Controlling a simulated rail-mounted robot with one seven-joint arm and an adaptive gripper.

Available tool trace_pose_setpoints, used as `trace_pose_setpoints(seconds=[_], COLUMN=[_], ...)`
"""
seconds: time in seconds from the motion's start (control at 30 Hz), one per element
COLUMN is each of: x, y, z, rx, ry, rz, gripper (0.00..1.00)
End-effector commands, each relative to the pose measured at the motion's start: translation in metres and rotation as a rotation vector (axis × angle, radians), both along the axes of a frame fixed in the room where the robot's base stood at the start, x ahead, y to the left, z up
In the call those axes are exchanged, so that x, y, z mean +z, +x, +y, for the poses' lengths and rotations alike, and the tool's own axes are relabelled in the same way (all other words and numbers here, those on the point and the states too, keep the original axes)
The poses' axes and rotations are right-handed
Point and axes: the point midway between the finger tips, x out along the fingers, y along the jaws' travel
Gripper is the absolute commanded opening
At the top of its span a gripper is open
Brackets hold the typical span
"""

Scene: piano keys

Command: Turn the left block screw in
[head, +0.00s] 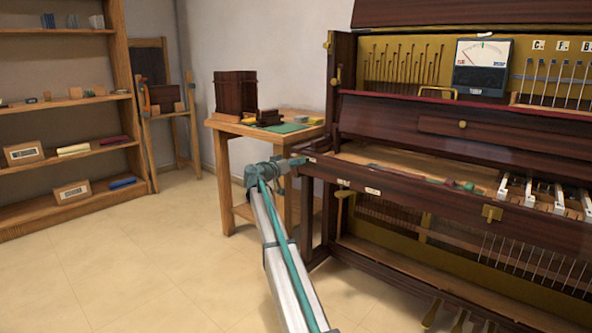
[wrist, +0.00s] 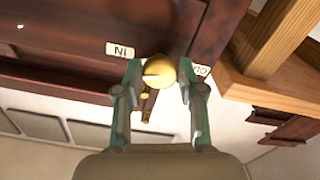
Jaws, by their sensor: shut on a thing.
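The left block screw (wrist: 161,73) is a round brass head with a pale line across it, in the wrist view. It sits under the dark red-brown wood of the piano's left end. My gripper (wrist: 160,72) has its two teal fingers on either side of the screw head and is shut on it. A label reading IN upside down (wrist: 120,49) is left of the screw. Another label (wrist: 202,71), partly covered by a finger, is on the right. In the head view my gripper (head: 295,163) is at the piano's left end, and the screw is hidden there.
A wooden table (head: 225,127) with a dark box (head: 236,92) stands close behind my gripper. Shelves (head: 60,150) are at the far left. The floor (head: 130,250) at left is clear.

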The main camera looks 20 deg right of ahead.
Motion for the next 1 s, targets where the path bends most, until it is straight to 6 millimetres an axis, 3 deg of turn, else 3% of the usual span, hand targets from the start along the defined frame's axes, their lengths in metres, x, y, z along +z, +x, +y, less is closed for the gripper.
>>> trace_pose_setpoints(seconds=[0.43, 1.0], x=[-0.0017, 0.0001], y=[0.0009, 0.001], z=[0.0007, 0.0007], rx=[0.0, 0.0], ry=[0.117, 0.138], rz=[-0.24, -0.283], gripper=[0.04, 0.04])
